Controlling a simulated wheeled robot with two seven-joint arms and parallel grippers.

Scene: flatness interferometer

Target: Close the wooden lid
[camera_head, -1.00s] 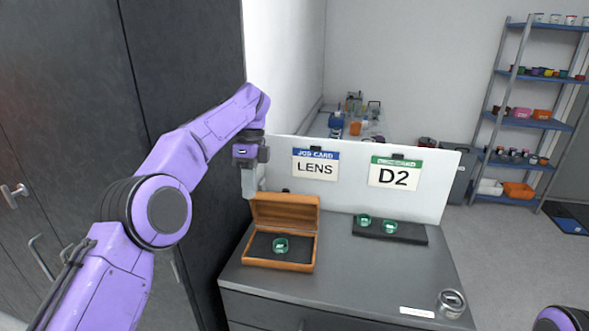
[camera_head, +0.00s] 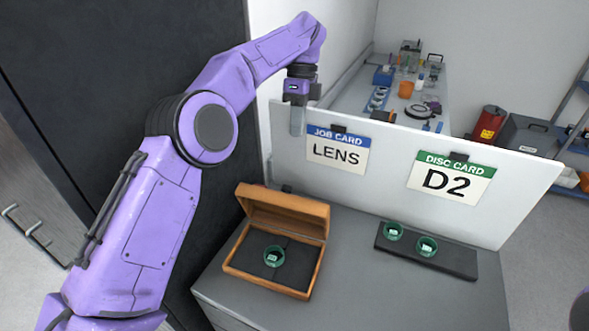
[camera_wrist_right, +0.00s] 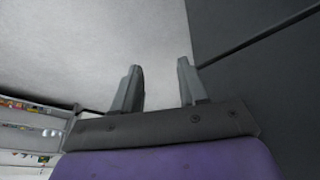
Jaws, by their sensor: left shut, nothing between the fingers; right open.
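The wooden box (camera_head: 303,291) stands on the grey cabinet top in the head view. Its wooden lid (camera_head: 285,210) is open, tilted up along the back edge. A green ringed disc (camera_head: 274,256) lies on the dark lining inside. My left gripper (camera_head: 297,128) is shut and empty, pointing down above and behind the lid, in front of the white panel and apart from the box. My right gripper (camera_wrist_right: 158,85) shows in the right wrist view with its fingers apart and nothing between them.
A white panel (camera_head: 390,215) with a LENS card (camera_head: 338,150) and a D2 card (camera_head: 450,181) stands behind the box. A dark tray (camera_head: 459,264) with two green discs (camera_head: 394,231) sits to the right. The cabinet top (camera_head: 380,295) between is clear.

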